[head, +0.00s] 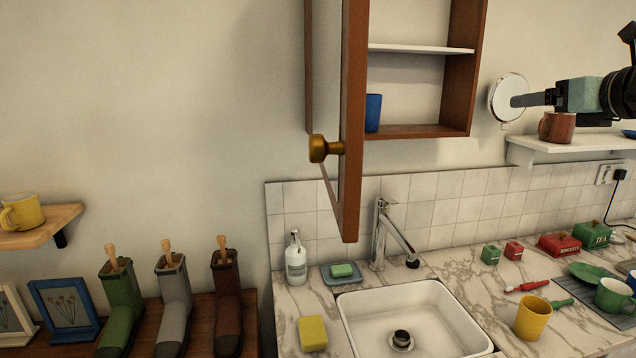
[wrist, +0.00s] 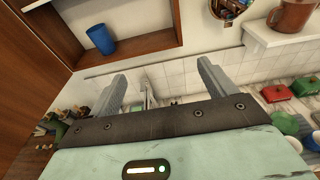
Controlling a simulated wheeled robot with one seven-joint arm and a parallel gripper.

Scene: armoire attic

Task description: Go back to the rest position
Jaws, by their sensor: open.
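My gripper (head: 530,100) is at the right of the head view, in front of the round mirror and above the white shelf. In the wrist view its two fingers (wrist: 162,85) stand wide apart with nothing between them. The wall cabinet (head: 457,85) is open, its brown door (head: 353,120) swung out toward me with a brass knob (head: 322,148). A blue cup (head: 373,112) stands on the cabinet's lower board, and it also shows in the wrist view (wrist: 101,39). My gripper is apart from the cabinet and the cup.
A brown mug (head: 557,127) stands on the white shelf (head: 540,148) close to my arm. Below are the sink (head: 405,310), faucet (head: 381,235), soap bottle (head: 295,260), yellow cup (head: 533,318) and several tins. Boots (head: 173,300) and a yellow mug (head: 20,212) are at left. The wall between is bare.

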